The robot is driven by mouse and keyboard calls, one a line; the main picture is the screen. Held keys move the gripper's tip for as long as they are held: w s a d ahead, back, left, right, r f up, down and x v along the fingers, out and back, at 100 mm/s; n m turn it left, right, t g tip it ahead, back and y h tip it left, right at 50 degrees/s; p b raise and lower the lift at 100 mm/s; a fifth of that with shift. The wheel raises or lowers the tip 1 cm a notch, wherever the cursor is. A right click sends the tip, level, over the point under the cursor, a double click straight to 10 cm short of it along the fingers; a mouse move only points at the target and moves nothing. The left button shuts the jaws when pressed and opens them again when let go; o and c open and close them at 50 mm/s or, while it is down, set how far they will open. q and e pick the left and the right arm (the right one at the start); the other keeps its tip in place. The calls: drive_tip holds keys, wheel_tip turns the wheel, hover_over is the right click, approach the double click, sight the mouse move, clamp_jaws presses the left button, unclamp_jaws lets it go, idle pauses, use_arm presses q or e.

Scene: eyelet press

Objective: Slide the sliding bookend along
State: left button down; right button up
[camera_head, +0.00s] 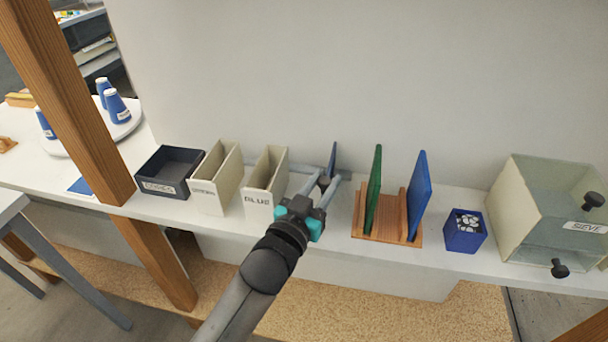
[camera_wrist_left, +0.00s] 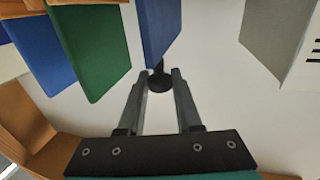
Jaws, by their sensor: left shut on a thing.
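The sliding bookend is a thin dark blue upright plate (camera_head: 333,157) behind my left gripper, between the cream "BLUE" box and the wooden rack. In the left wrist view the blue plate (camera_wrist_left: 160,28) stands at top centre, with a short black knob (camera_wrist_left: 158,80) at its near foot. My left gripper (camera_head: 327,179) reaches in from the front, its two grey fingers on either side of the knob. It is shut on the knob; the fingertips (camera_wrist_left: 158,76) flank it. The exact contact is partly hidden. My right gripper is out of view.
The wooden rack (camera_head: 394,230) right of the bookend holds a green panel (camera_head: 374,185) and a blue panel (camera_head: 419,190). The cream "BLUE" box (camera_head: 266,182) is close on the left. A blue cup (camera_head: 464,240) and sieve box (camera_head: 540,205) stand farther right. The shelf's back wall is bare.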

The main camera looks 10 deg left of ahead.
use_arm(q)
drive_tip(key=shift+d, duration=0.35)
drive_tip(key=shift+s, duration=0.1)
drive_tip(key=c, duration=0.6)
unclamp_jaws()
drive_tip(key=shift+d, duration=0.1)
drive_tip(key=p+v, duration=0.1)
drive_tip(key=v, duration=1.4)
drive_tip(key=shift+p, duration=0.3)
